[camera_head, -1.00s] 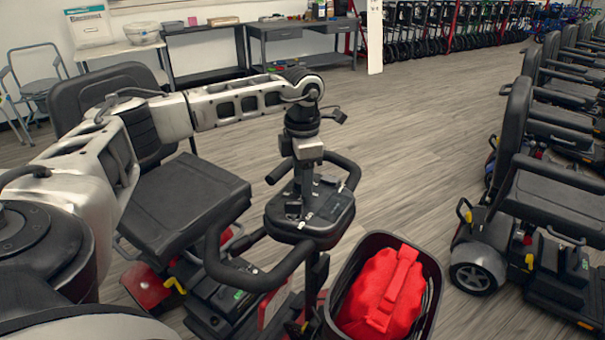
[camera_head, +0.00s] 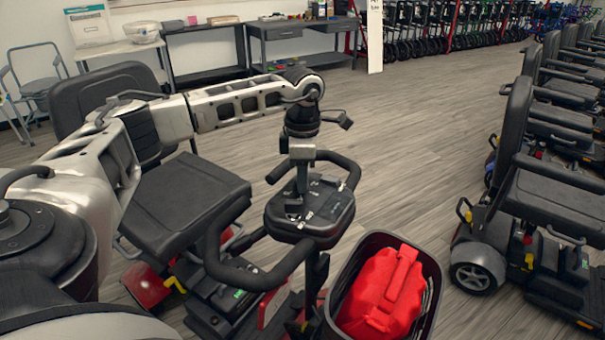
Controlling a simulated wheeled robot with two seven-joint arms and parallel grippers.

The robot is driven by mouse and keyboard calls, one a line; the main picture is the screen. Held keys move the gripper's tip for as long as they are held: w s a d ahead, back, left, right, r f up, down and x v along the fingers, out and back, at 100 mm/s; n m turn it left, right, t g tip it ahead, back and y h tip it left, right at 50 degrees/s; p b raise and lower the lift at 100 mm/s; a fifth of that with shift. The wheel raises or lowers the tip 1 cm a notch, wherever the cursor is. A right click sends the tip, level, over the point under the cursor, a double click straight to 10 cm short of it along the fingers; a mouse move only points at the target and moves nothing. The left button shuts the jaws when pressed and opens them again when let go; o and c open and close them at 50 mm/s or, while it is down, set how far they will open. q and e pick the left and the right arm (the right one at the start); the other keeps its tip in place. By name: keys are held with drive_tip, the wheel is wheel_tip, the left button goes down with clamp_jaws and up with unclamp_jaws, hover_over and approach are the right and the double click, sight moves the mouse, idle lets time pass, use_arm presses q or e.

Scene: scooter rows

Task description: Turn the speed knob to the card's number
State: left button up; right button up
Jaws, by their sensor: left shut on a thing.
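My left gripper (camera_head: 301,190) points straight down onto the dark control panel (camera_head: 325,212) of the nearest scooter. Its fingers are shut on the speed knob, which they hide; the knob's number cannot be read. The panel sits between the black looped handlebars (camera_head: 245,276). Small light marks show on the panel, too small to read. I cannot make out a card with a number. My right gripper is not in view.
A black basket (camera_head: 437,283) with a red bag (camera_head: 385,290) hangs at the scooter's front. The scooter's black seat (camera_head: 185,205) lies under my left arm. More scooters (camera_head: 550,200) stand in a row at right. Open floor (camera_head: 420,130) lies between.

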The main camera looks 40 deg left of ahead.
use_arm(q)
drive_tip(key=m, duration=0.5)
drive_tip(key=shift+m, duration=0.3)
drive_tip(key=m, duration=0.5)
drive_tip(key=shift+s, duration=0.15)
drive_tip(key=m, duration=0.4)
drive_tip(key=shift+r+m+b, duration=0.1)
drive_tip(key=shift+m+b, duration=0.3)
drive_tip(key=m, duration=0.3)
drive_tip(key=shift+m, duration=0.3)
drive_tip(key=shift+s+m, duration=0.1)
drive_tip(key=shift+m, duration=0.5)
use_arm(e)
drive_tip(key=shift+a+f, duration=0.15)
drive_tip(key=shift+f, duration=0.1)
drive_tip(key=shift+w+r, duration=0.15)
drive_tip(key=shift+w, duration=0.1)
use_arm(q)
drive_tip(key=o, duration=1)
